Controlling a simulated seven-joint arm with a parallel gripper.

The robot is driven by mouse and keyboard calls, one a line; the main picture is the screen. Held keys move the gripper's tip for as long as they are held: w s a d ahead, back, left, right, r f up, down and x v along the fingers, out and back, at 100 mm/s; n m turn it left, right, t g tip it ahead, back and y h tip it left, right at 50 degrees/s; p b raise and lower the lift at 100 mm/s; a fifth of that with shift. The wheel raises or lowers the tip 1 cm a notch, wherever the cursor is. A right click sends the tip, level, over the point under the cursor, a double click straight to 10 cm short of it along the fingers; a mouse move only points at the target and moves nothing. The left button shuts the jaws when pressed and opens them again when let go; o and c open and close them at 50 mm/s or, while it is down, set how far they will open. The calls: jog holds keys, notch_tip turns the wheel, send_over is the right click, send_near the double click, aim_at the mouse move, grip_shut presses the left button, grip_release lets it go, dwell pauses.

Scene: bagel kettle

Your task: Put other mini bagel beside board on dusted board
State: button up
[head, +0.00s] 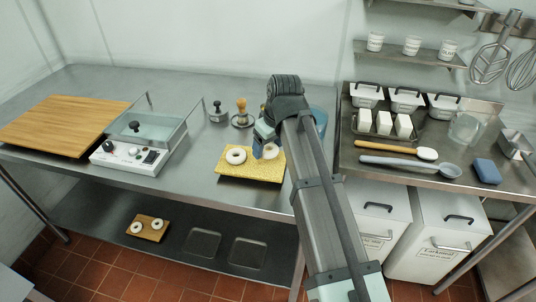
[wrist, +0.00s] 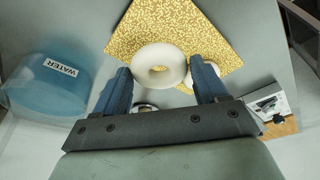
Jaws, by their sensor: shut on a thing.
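The dusted board (head: 250,172) is a yellow speckled board on the steel table; it also shows in the wrist view (wrist: 130,30). One white mini bagel (head: 236,155) lies on its left part. My gripper (head: 265,151) is over the board's right part, shut on a second white mini bagel (head: 271,151). In the wrist view that held bagel (wrist: 160,52) sits between both fingers of my gripper (wrist: 160,78). The other bagel (wrist: 189,81) is mostly hidden behind the right finger there. I cannot tell whether the held bagel touches the board.
A blue WATER container (wrist: 48,85) stands close beside my gripper. A stamp with a wooden handle (head: 241,112) is behind the board. A glass-walled appliance (head: 135,152) stands left. Two more bagels lie on a small wooden board (head: 147,239) on the lower shelf.

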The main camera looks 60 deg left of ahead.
aim_at(266, 161)
jog(key=shift+f, duration=1.85)
jog(key=shift+f, duration=0.15)
jog(key=o, duration=1)
jog(key=shift+o, duration=0.2)
jog(key=v, duration=1.2)
